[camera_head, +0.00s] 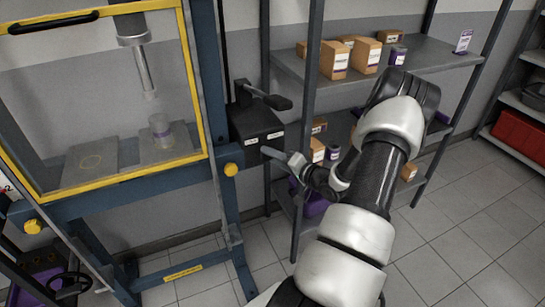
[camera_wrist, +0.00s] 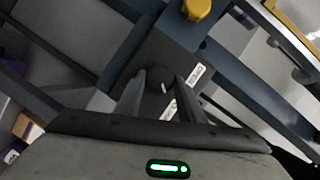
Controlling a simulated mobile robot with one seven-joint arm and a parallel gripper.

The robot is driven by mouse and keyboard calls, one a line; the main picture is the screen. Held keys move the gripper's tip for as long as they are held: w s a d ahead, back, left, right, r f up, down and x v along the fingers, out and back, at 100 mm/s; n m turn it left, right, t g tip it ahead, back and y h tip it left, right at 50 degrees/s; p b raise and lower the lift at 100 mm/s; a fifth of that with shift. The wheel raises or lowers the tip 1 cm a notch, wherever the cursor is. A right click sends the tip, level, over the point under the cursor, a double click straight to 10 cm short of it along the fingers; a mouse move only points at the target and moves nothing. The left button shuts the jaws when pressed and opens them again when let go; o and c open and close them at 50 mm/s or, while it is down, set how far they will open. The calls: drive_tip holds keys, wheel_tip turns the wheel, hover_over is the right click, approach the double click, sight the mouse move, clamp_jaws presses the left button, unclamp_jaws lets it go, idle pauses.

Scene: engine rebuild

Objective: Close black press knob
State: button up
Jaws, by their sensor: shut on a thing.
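The press has a blue frame (camera_head: 215,80) and a yellow-edged guard window (camera_head: 193,80) at the left of the head view. A black control box (camera_head: 255,128) with white labels and a lever (camera_head: 264,96) on top is fixed to its right side. The black press knob (camera_wrist: 155,76) shows between my gripper's fingers in the wrist view, on the box's dark face beside two white labels. My gripper (camera_head: 268,151) reaches the box's lower front in the head view and is shut on the knob. The knob is too small or hidden to make out there.
A clear cylinder (camera_head: 162,130) stands on a plate behind the guard. Yellow knobs (camera_head: 231,170) sit on the frame. Grey shelves (camera_head: 425,52) with brown boxes (camera_head: 334,60) stand behind my arm. A red bin (camera_head: 519,134) is at far right. The tiled floor at lower right is clear.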

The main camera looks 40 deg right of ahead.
drive_tip(key=o, duration=1)
drive_tip(key=shift+w, duration=0.1)
drive_tip(key=shift+o, duration=0.2)
drive_tip(key=v, duration=1.7)
drive_tip(key=shift+s, duration=0.25)
drive_tip(key=shift+w, duration=0.1)
